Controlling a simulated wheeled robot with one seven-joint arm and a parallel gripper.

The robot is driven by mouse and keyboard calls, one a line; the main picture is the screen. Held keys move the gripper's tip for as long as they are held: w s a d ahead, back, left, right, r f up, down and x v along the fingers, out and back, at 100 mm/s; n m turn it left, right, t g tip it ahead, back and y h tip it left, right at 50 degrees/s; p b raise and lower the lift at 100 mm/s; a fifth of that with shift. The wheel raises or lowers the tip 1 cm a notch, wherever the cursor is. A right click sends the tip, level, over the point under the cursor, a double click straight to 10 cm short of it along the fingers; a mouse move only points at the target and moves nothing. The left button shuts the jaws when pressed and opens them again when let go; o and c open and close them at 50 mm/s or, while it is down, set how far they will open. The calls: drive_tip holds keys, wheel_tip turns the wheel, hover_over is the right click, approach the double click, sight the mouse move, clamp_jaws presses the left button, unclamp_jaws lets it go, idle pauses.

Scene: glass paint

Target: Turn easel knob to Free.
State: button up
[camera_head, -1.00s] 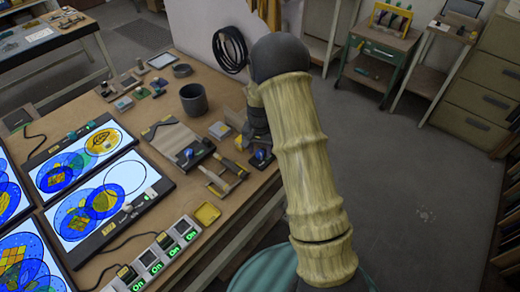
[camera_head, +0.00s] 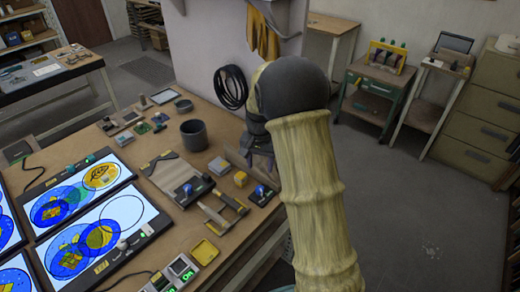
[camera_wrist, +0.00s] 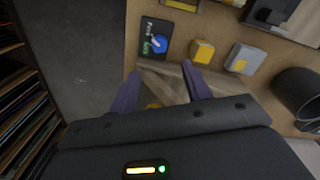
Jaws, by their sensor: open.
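A dark plate with a blue knob (camera_wrist: 157,43) sits just beyond my fingertips in the wrist view. In the head view this blue knob (camera_head: 260,190) is near the right edge of the table, in front of my wrist. A wooden board (camera_wrist: 168,82), likely part of the easel, lies beneath my fingers. My gripper (camera_wrist: 161,76) is open, its two purple fingers apart with no object held between them. The fingers are short of the knob and not around it. In the head view the fingers cannot be made out clearly.
A yellow block (camera_wrist: 202,51) and a grey block (camera_wrist: 242,58) lie beside the knob plate. A dark cup (camera_head: 194,134) stands further left. A second blue knob (camera_head: 188,188) is on a similar plate. Lit panels (camera_head: 90,235) fill the left of the table (camera_head: 160,255). Floor is open at right.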

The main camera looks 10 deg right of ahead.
wheel_tip(320, 180, up, 7)
drive_tip(key=shift+f, duration=0.2)
idle(0.4)
drive_tip(key=s+f+n+t, duration=0.2)
drive_tip(key=s+n, duration=0.3)
drive_tip(key=s, duration=1.6)
drive_tip(key=shift+s+f+n+t, duration=0.2)
drive_tip(key=shift+f+n+t, duration=0.15)
drive_tip(key=shift+f, duration=0.2)
